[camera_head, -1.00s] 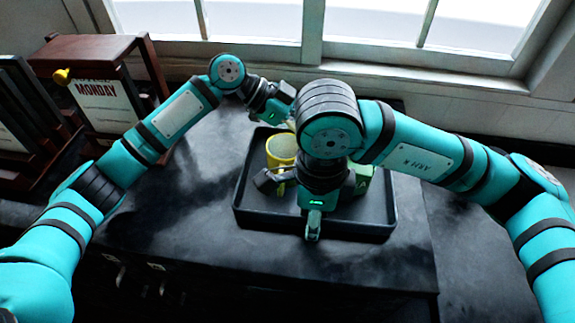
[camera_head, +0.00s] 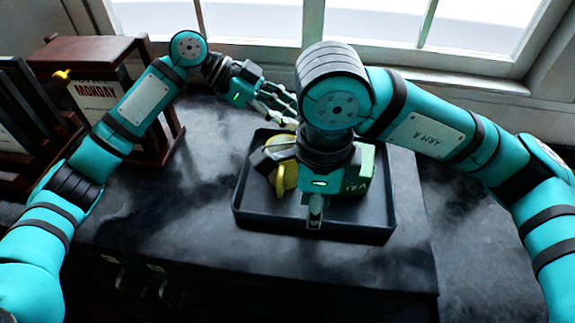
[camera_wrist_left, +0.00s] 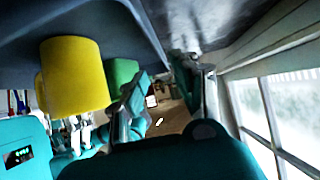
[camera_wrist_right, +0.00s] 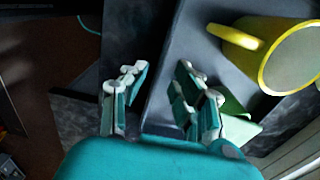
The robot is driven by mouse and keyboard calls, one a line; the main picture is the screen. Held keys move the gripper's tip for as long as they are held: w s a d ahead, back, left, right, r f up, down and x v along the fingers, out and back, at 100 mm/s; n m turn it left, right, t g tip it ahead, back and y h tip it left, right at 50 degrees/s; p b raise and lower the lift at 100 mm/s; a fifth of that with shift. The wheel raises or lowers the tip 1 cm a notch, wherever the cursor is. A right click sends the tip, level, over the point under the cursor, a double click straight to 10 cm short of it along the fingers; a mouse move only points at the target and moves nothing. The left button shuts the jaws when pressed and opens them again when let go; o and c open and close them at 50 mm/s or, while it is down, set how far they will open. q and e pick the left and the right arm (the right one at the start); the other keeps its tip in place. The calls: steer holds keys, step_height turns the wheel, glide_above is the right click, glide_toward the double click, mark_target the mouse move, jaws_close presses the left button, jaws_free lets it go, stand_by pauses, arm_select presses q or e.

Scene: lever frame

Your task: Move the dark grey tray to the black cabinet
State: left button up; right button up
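The dark grey tray (camera_head: 365,234) rests on a dark worktop with a yellow mug (camera_head: 288,178) and a green tea box (camera_head: 366,165) in it. Both also show in the left wrist view, the mug (camera_wrist_left: 75,78) nearer than the box (camera_wrist_left: 121,72). My left gripper (camera_head: 285,110) is open at the tray's back edge; in its wrist view the rim runs toward the space between its fingers. My right gripper (camera_wrist_right: 160,95) is open at the front wall, with the tray's edge between its fingers in its wrist view. In the head view it partly hides mug and box. Contact is unclear.
The worktop (camera_head: 190,235) is bare left and front of the tray, with handles on the face below. A dark surface (camera_head: 480,250) lies right of it. A brown wooden calendar stand (camera_head: 150,70) is at the left. The window (camera_head: 400,30) is behind.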

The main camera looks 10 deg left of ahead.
step_height(320, 180, up, 8)
steer(key=shift+f, duration=0.15)
stand_by(0.5)
